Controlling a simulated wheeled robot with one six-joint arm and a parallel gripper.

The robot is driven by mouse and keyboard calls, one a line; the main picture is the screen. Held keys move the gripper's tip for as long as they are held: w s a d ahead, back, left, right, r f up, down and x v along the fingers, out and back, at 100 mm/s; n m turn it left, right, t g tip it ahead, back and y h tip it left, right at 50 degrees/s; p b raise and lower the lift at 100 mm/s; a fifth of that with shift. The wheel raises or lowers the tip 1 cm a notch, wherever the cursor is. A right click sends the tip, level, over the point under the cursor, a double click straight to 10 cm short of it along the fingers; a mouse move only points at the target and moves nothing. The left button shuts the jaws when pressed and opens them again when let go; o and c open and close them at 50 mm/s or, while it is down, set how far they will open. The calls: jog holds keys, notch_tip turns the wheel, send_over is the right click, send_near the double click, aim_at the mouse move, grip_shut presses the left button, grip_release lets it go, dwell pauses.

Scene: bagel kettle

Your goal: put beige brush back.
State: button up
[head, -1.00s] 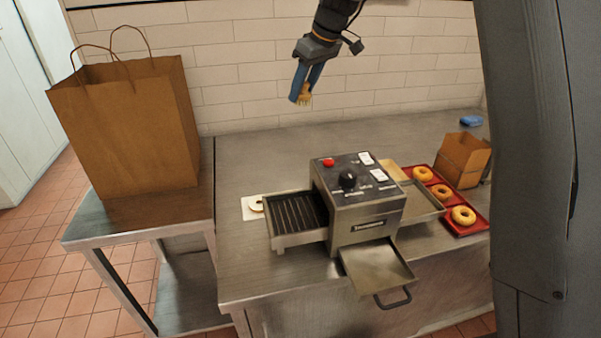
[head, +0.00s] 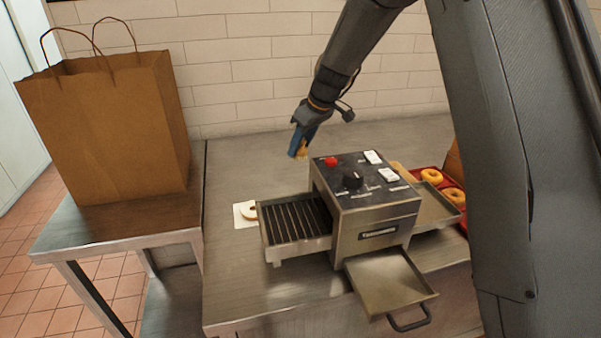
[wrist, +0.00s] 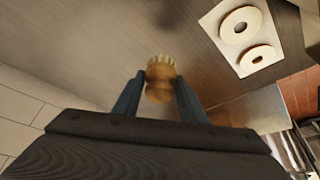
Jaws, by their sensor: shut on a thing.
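My gripper (head: 299,148) is behind the toaster machine in the head view, pointing down, with its blue fingers low near the counter. In the wrist view my gripper (wrist: 159,92) is shut on the beige brush (wrist: 160,70), which has pale bristles at its far end and a tan body between the fingers. A small tan part of the brush (head: 302,153) shows at the fingertips in the head view. I cannot tell whether the brush touches the counter.
The toaster machine (head: 376,205) stands on the steel counter (head: 235,290). A white board (head: 240,222) with bagel halves lies left of it. A red tray (head: 462,184) with bagels is at right, partly hidden by my arm. A paper bag (head: 110,130) stands on the left table.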

notch_tip(320, 180, down, 7)
jog(key=shift+p, duration=1.05)
jog(key=shift+f, duration=0.2)
jog(key=shift+f, duration=0.15)
jog(key=o, duration=1)
jog(key=shift+r, duration=0.3)
jog(key=b+v, duration=0.3)
jog(key=v, duration=0.8)
jog(key=shift+s+r, duration=0.2)
jog(key=shift+r, duration=0.15)
jog(key=shift+d, duration=0.1)
